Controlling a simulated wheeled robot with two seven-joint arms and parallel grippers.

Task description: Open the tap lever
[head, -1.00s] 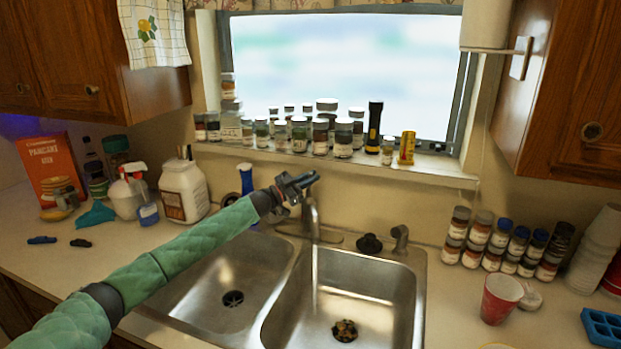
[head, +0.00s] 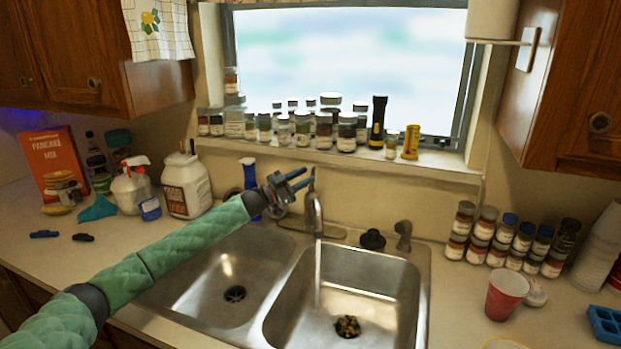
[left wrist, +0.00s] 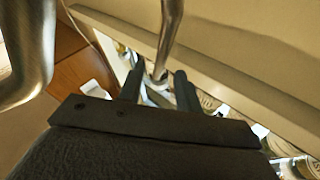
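The metal tap (head: 314,212) rises behind the divider of the double sink. My left gripper (head: 310,178) is beside the top of the tap, with its two fingers apart. In the left wrist view, the open gripper (left wrist: 160,72) has a thin metal rod, seemingly the tap lever (left wrist: 170,35), reaching down between its dark fingers. I cannot tell whether either finger touches it. A thick curved chrome part, likely the tap spout (left wrist: 30,50), shows at the left of that view. The lever is hard to make out in the head view. My right gripper is not in view.
A blue spray bottle (head: 250,180) stands close behind my left wrist. A red cup (head: 505,294) and spice jars (head: 487,235) stand right.

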